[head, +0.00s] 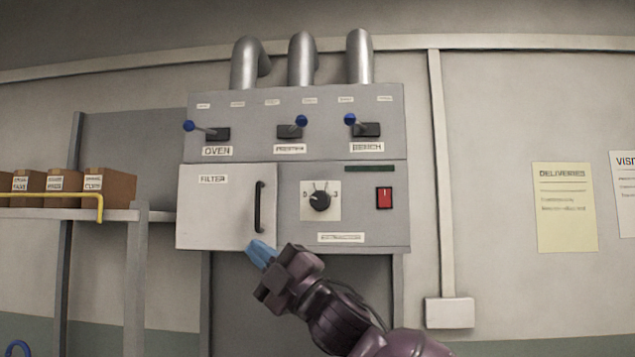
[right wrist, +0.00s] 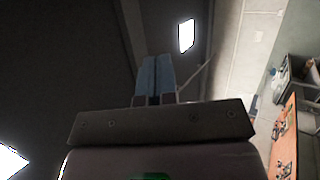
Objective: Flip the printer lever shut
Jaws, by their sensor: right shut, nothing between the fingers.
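A grey wall panel carries three levers with blue knobs in its upper part. The middle lever (head: 293,129) sits above a small label too blurred to read surely; its knob points right and slightly up. The lever marked OVEN (head: 204,130) points left, and the lever marked BENCH (head: 362,126) tilts up to the left. My right gripper (head: 260,251) is in front of the panel's lower edge, below the FILTER door handle and well below the levers. Its blue fingers are together and empty, also in the right wrist view (right wrist: 154,78). My left gripper is not in view.
The FILTER door (head: 215,210) has a black upright handle (head: 259,207). Right of it are a black dial (head: 320,201) and a red switch (head: 384,198). Pipes (head: 302,60) rise from the panel top. A shelf with boxes (head: 108,184) and a yellow rail stands left.

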